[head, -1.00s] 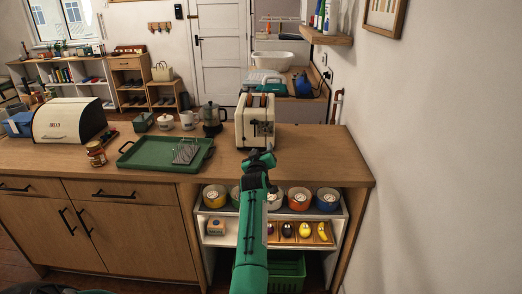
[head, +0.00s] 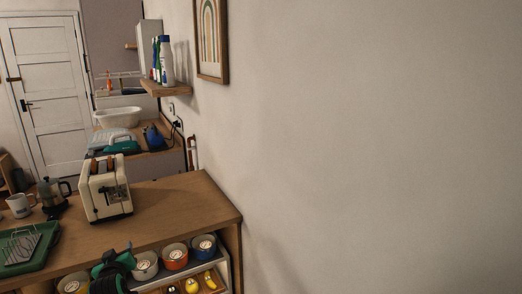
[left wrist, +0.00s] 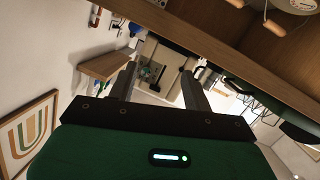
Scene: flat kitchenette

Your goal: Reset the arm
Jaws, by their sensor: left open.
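My left gripper (head: 114,262) is low in the head view, in front of the counter's front edge and the shelf below it. In the left wrist view its two dark fingers (left wrist: 161,78) stand apart with nothing gripped between them. The cream toaster (head: 107,192) stands on the counter beyond the gripper, with brown slices showing at its top. It also shows behind the fingers in the left wrist view (left wrist: 172,65), which is tilted. My right gripper is in neither view.
The wooden counter (head: 180,208) ends at a bare wall (head: 380,140) on the right. A green tray (head: 45,258), a mug (head: 20,205) and a coffee pot (head: 52,192) stand left.

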